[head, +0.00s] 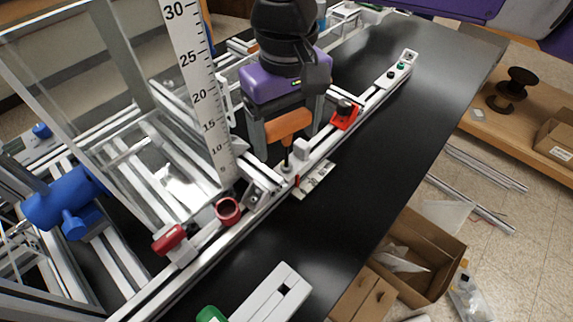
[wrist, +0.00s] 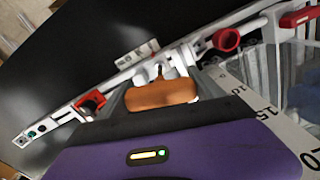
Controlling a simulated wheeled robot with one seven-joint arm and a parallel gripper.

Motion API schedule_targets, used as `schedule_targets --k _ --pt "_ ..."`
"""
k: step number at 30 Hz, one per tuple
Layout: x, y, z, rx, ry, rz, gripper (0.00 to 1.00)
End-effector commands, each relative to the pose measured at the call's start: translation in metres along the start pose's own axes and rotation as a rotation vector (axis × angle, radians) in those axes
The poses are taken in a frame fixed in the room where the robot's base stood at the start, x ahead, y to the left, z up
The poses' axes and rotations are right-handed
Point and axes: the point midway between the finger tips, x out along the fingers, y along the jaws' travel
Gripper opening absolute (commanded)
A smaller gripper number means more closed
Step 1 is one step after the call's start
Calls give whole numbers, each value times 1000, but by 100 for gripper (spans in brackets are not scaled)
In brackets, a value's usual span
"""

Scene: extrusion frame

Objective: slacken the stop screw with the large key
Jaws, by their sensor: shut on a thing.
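The large key, a T-key with an orange handle (head: 288,124), stands roughly upright over the frame's front rail. My gripper (head: 287,132), below its purple body, is shut on the orange handle, with a grey finger at each end. The key's thin shaft runs down to a small fitting on the rail (head: 286,172). The stop screw is too small or hidden there, and I cannot tell whether the key tip is seated in it. In the wrist view the orange handle (wrist: 162,93) lies between the fingers, in front of white fittings.
A white scale (head: 205,95) stands close left of my gripper. A red clamp with a black knob (head: 344,113) sits right along the rail, and a red ring (head: 228,211) left. A blue fitting (head: 62,203) is at far left. The black tabletop (head: 400,135) is clear at right.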

Motion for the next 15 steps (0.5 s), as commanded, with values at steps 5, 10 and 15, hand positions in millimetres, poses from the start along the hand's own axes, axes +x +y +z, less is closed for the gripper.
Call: schedule_targets --k 5,10,15 --pt "1 0 1 -1 -2 0 20" --pt "2 0 1 9 -2 0 20" --pt "2 0 0 114 -1 2 20"
